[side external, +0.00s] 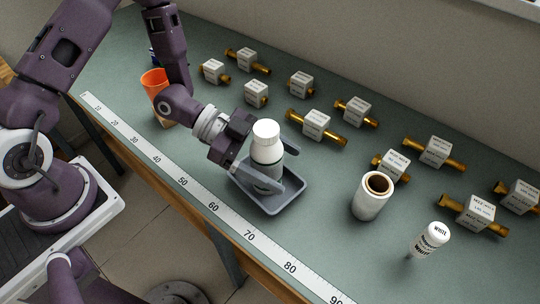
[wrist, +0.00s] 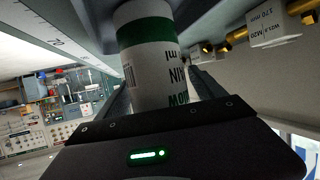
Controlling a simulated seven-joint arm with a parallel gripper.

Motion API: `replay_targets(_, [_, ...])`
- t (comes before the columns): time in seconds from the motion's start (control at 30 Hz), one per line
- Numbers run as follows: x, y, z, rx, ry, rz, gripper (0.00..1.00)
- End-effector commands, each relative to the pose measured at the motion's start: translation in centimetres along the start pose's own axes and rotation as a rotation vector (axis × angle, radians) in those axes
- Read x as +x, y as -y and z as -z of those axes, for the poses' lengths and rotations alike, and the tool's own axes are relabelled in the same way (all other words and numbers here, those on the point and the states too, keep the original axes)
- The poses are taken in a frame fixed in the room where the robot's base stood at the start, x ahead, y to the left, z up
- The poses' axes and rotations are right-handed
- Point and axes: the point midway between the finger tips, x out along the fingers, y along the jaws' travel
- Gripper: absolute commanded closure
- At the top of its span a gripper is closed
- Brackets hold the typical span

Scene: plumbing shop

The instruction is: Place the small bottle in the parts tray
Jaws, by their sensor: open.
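A white bottle (side external: 268,152) with a white cap and a dark green band stands upright in the grey parts tray (side external: 272,211). My gripper (side external: 293,168) is open, with one finger on each side of this bottle, low over the tray. In the wrist view the bottle (wrist: 150,62) is between the fingers, its printed label facing the camera; I cannot tell whether a finger touches it.
A hollow white cylinder (side external: 369,200) with a brown inside stands right of the tray. Several brass fittings with white label blocks (side external: 317,124) lie behind. An orange cup (side external: 155,82) is at the left. A ruler strip (side external: 213,207) runs along the bench's front edge.

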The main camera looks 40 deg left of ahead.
Motion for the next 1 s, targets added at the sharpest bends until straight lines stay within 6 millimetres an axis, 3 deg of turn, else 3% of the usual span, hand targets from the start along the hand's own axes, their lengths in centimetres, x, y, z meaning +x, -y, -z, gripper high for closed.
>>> replay_targets(0.5, [-10.6,0.1,0.0,0.001,0.0,0.005,0.21])
replay_targets(0.77, [-12.0,0.1,-0.1,0.0,0.006,0.003,0.21])
replay_targets(0.83, [-12.1,0.9,-0.4,0.017,0.066,0.037,0.21])
replay_targets(0.9, [-12.8,3.2,-1.0,0.048,0.21,0.132,0.21])
replay_targets(0.97, [-14.4,6.1,-1.1,0.07,0.38,0.271,0.21])
replay_targets(1.0, [-16.3,8.0,-0.7,0.07,0.492,0.385,0.21])
